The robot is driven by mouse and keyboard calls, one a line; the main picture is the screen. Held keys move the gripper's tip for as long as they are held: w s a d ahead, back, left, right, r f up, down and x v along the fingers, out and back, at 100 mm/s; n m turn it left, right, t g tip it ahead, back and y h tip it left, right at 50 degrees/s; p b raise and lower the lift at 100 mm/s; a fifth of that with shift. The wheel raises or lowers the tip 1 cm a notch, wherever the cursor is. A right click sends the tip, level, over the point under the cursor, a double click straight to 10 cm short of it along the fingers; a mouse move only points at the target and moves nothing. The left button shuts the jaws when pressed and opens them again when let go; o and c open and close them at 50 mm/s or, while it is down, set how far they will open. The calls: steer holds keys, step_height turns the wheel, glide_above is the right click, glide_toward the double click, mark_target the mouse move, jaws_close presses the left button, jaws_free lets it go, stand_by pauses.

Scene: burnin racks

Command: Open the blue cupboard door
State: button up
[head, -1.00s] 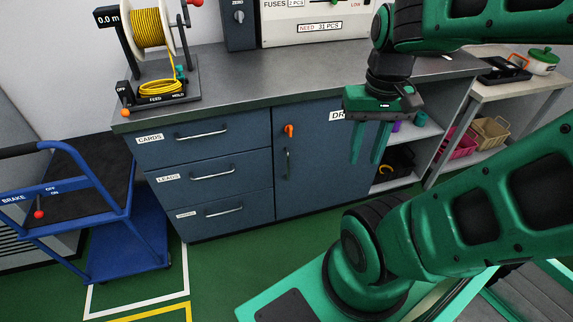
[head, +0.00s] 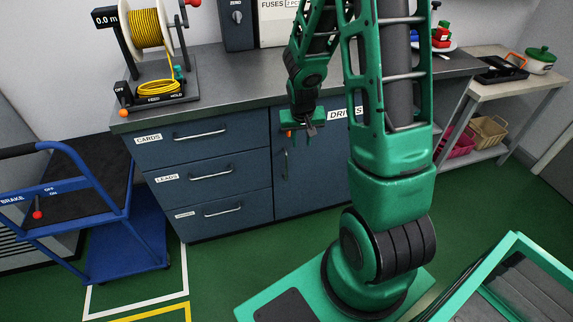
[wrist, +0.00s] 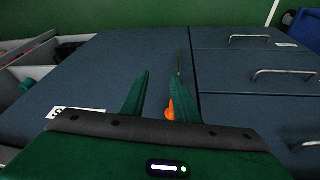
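The blue cupboard door (head: 317,178) is flush with its cabinet front, to the right of the drawers. Its upright handle (wrist: 180,64) is on the side towards the drawers; it also shows in the head view (head: 285,165). An orange latch (wrist: 170,113) sits above the handle on the door. My gripper (head: 294,140) is in front of the upper part of the door. In the wrist view my gripper (wrist: 162,76) has its two fingers apart with nothing held. The latch shows between the fingers, and the handle lies just beyond the right fingertip. I cannot tell whether they touch.
Three drawers (head: 205,173) with bar handles are left of the door. A blue trolley (head: 125,235) stands at the far left. A cable reel (head: 150,40) stands on the worktop (head: 235,90). Green floor (head: 230,262) in front of the cabinet is clear.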

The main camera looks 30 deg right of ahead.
steer(key=t, duration=0.1)
glide_toward(286, 163)
steer(key=shift+x, duration=5.5)
steer(key=shift+d, duration=0.1)
